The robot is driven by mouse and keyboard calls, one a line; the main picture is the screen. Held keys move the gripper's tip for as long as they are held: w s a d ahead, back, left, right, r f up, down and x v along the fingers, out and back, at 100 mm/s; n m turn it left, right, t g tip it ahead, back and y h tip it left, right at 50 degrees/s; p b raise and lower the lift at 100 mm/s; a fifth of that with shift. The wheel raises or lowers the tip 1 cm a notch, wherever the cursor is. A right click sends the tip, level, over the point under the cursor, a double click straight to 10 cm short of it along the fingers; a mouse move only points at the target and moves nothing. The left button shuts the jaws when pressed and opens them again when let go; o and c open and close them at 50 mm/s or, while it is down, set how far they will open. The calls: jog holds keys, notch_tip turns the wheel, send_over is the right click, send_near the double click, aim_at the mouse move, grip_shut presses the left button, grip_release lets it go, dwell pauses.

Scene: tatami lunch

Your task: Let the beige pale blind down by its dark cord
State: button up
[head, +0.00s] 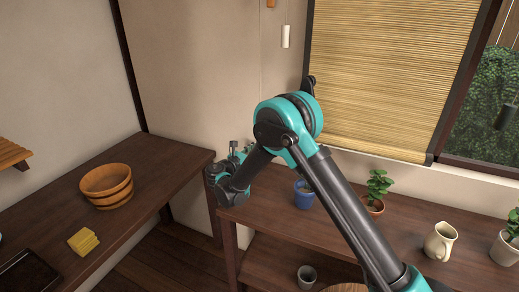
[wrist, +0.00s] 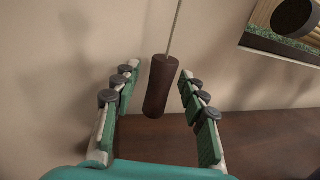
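The beige blind (head: 395,70) hangs over the left part of the window in the head view. Its lower edge is near the sill. In the wrist view, a dark brown cylindrical pull (wrist: 160,88) hangs on a thin cord (wrist: 175,25), slightly tilted. My gripper (wrist: 159,70) is open, with one green-padded finger on each side of the pull. Gaps show on both sides, so the fingers appear not to touch it. In the head view, my gripper (head: 241,150) is near the wall, left of the window, and the dark pull is hard to make out there.
A white pull (head: 286,36) hangs on another cord left of the blind. Below the window, a wooden shelf (head: 405,213) holds a blue pot (head: 304,194), a potted plant (head: 377,190) and a cream jug (head: 440,241). A wooden tub (head: 107,187) stands on the left counter.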

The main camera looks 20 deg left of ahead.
jog(key=v, duration=1.2)
dwell(0.4)
